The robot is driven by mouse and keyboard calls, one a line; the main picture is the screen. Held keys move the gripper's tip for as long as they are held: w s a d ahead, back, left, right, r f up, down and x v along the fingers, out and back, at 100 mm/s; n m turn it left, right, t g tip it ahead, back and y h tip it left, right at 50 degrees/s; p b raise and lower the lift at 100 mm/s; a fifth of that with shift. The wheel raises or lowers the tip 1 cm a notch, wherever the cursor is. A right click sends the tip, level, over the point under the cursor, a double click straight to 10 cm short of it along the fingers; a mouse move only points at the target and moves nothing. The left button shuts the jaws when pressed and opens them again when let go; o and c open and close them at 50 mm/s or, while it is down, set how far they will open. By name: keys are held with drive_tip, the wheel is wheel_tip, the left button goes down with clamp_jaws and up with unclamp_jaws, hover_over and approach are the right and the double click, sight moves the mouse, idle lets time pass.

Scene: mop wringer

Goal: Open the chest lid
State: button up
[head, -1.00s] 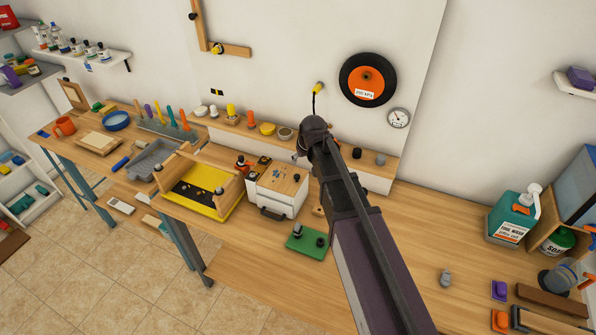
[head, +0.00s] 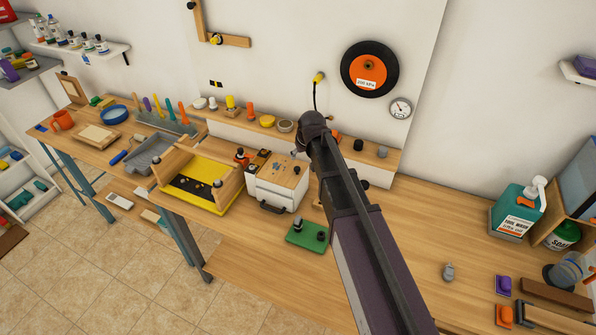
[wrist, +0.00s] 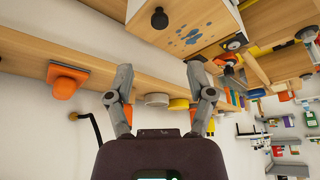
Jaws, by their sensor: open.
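The chest is a small white box (head: 272,196) with a wooden lid (head: 282,171) and a dark handle on its front, standing on the workbench. The lid lies flat and looks shut. In the head view my arm hides most of the gripper, just right of the chest.
A yellow tray (head: 208,203) with wooden sides stands left of the chest. A green plate (head: 307,237) with dark knobs lies in front. A back ledge (head: 378,158) carries several small pieces. The bench to the right (head: 415,220) is mostly clear.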

sight(298, 168)
drive_tip(key=shift+b+x, duration=4.65)
drive_tip(key=shift+x, duration=0.75)
drive_tip(key=shift+s, duration=0.1)
clamp_jaws()
drive_tip(key=shift+d, duration=0.15)
